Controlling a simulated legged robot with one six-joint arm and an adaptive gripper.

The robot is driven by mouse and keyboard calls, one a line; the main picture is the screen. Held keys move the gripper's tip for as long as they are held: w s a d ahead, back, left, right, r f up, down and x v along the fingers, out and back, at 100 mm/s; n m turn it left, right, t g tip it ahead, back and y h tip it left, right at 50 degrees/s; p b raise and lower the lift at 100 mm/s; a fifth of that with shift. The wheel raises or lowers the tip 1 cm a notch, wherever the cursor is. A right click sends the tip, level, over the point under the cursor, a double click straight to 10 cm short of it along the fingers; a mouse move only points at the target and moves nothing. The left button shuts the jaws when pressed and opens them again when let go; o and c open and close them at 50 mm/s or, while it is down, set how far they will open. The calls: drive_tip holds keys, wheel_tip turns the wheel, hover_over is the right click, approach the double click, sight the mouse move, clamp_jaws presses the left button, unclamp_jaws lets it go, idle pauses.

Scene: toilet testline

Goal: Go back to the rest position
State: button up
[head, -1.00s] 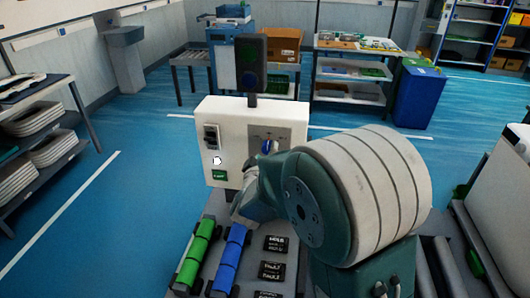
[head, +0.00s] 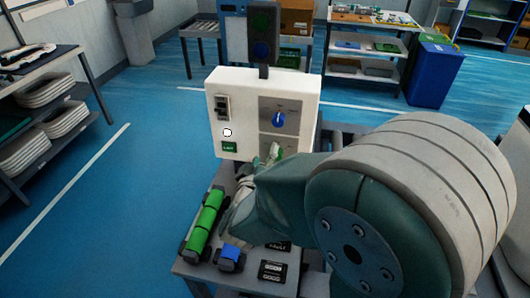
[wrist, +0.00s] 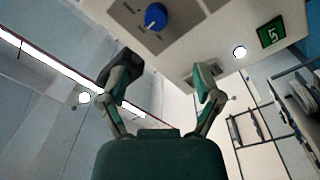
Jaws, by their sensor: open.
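My gripper (wrist: 163,92) is open and empty in the wrist view, with its two fingers spread apart. In the head view my arm reaches in from the right, and its large joint hides part of the table. The white control box (head: 243,100) stands beyond my gripper. Its blue knob (head: 278,119) also shows in the wrist view (wrist: 155,16), apart from the fingers. A green label or button (head: 229,147), a round white button (head: 227,132) and a dark switch (head: 222,106) are on its front.
A green cylinder (head: 207,222) and a partly hidden blue one (head: 231,254) lie on the table below the box, beside black labelled plates (head: 272,271). A shelf with trays (head: 50,125) stands left. A blue bin (head: 434,75) stands back right. Blue floor lies open at left.

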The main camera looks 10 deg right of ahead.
drive_tip(key=s+a+r+m+g+y, duration=0.1)
drive_tip(key=s+r+m+g+y, duration=0.1)
drive_tip(key=s+r+g+y, duration=0.45)
drive_tip(key=s+d+f+m+g, duration=0.1)
drive_tip(key=s+d+f+g, duration=0.1)
drive_tip(key=s, duration=0.5)
drive_tip(key=s+d+f+m+g, duration=0.1)
drive_tip(key=s+d, duration=0.3)
drive_tip(key=s, duration=0.4)
drive_tip(key=shift+d+f+m+g+y, duration=0.35)
drive_tip(key=shift+d+m+g+y, duration=0.1)
drive_tip(key=shift+m+g, duration=0.35)
drive_tip(key=shift+w+a, duration=0.1)
idle(0.5)
